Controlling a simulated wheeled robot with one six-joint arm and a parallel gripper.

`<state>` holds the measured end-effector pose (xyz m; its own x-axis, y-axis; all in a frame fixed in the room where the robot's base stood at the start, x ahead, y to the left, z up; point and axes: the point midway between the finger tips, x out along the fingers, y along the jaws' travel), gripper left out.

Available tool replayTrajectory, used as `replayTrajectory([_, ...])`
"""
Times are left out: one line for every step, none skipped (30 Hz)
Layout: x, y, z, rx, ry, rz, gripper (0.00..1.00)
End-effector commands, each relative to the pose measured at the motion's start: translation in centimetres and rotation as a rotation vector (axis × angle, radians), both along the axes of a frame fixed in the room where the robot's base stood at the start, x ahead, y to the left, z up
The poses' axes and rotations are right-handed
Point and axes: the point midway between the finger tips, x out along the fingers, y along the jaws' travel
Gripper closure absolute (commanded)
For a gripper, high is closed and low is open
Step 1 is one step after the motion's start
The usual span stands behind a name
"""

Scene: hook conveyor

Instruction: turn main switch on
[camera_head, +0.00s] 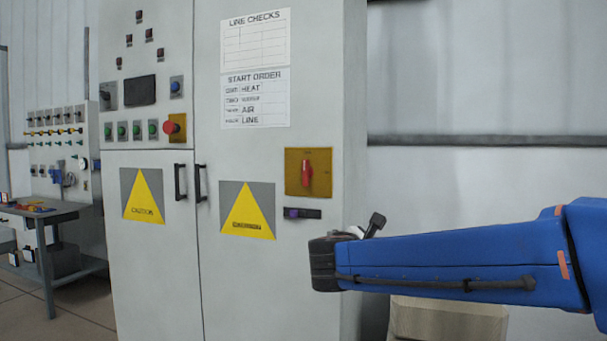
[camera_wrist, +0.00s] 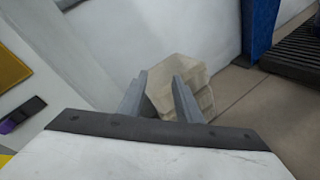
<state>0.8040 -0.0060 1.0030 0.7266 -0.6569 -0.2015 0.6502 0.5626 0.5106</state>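The main switch is a red rotary handle (camera_head: 307,173) on a yellow plate (camera_head: 294,158), on the right door of the grey cabinet (camera_head: 240,310). The handle looks roughly upright. In the wrist view only part of the yellow plate (camera_wrist: 12,70) shows at the left edge, with no handle visible. My gripper (camera_wrist: 160,78) has its two grey fingers apart with nothing between them. It points down past the cabinet's side, away from the switch. In the head view my blue arm reaches in from the right, below and right of the switch; the fingers cannot be made out.
A beige block (camera_head: 445,320) stands on the floor beneath my arm. A workbench (camera_head: 45,215) stands far left.

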Motion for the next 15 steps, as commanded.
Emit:
replayTrajectory([1.6, 2.9, 1.3, -0.092, -0.008, 0.050, 0.69])
replayTrajectory([2.5, 4.5, 2.3, -0.150, -0.018, 0.079, 0.69])
replayTrajectory([3.5, 6.8, 3.5, -0.229, -0.031, 0.113, 0.69])
replayTrajectory([4.2, 8.6, 4.4, -0.287, -0.042, 0.138, 0.69])
replayTrajectory([4.7, 10.5, 5.2, -0.343, -0.055, 0.163, 0.69])
replayTrajectory([5.3, 12.9, 6.3, -0.415, -0.074, 0.191, 0.69])
replayTrajectory([5.7, 14.7, 7.0, -0.465, -0.088, 0.210, 0.69])
replayTrajectory([6.0, 16.4, 7.7, -0.512, -0.104, 0.228, 0.69])
replayTrajectory([6.3, 18.5, 8.5, -0.570, -0.122, 0.248, 0.69])
replayTrajectory([6.3, 20.0, 9.0, -0.608, -0.138, 0.261, 0.69])
replayTrajectory([6.4, 21.4, 9.5, -0.643, -0.151, 0.271, 0.69])
replayTrajectory([6.5, 22.9, 10.0, -0.681, -0.168, 0.283, 0.69])
replayTrajectory([6.4, 23.9, 10.3, -0.707, -0.177, 0.291, 0.69])
replayTrajectory([6.4, 24.7, 10.6, -0.728, -0.187, 0.296, 0.69])
replayTrajectory([6.4, 25.5, 10.9, -0.748, -0.197, 0.300, 0.69])
